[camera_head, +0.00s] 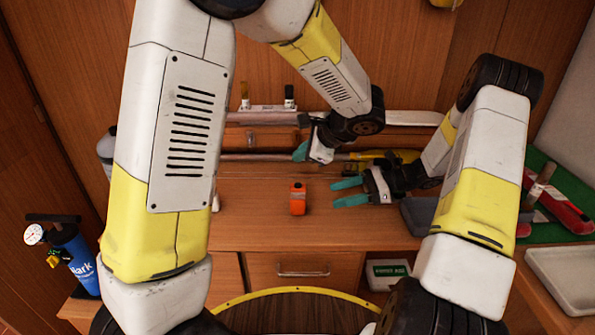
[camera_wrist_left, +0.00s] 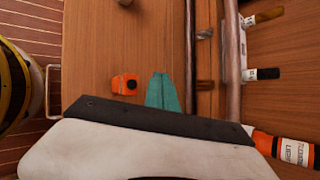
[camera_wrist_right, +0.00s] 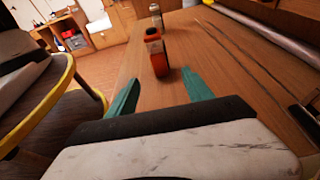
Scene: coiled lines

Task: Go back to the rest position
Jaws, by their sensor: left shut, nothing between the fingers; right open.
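My left gripper (camera_head: 301,152) is above the back part of the wooden desk, near the long rods. Its teal fingers (camera_wrist_left: 162,92) are together and hold nothing. My right gripper (camera_head: 348,192) is lower and to the right, over the desk top. Its two teal fingers are apart, with nothing between them, in the right wrist view (camera_wrist_right: 158,88). A small orange object (camera_head: 298,198) stands on the desk, apart from both grippers. It also shows in the left wrist view (camera_wrist_left: 125,84) and in the right wrist view (camera_wrist_right: 156,52), beyond the right fingers.
The desk (camera_head: 255,222) is clear around the orange object. Long grey rods (camera_head: 245,157) lie along its back. A blue cylinder with a gauge (camera_head: 75,262) stands at the left. A green mat (camera_head: 570,185) with a red tool (camera_head: 560,205) and a pale tray (camera_head: 565,275) are at the right.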

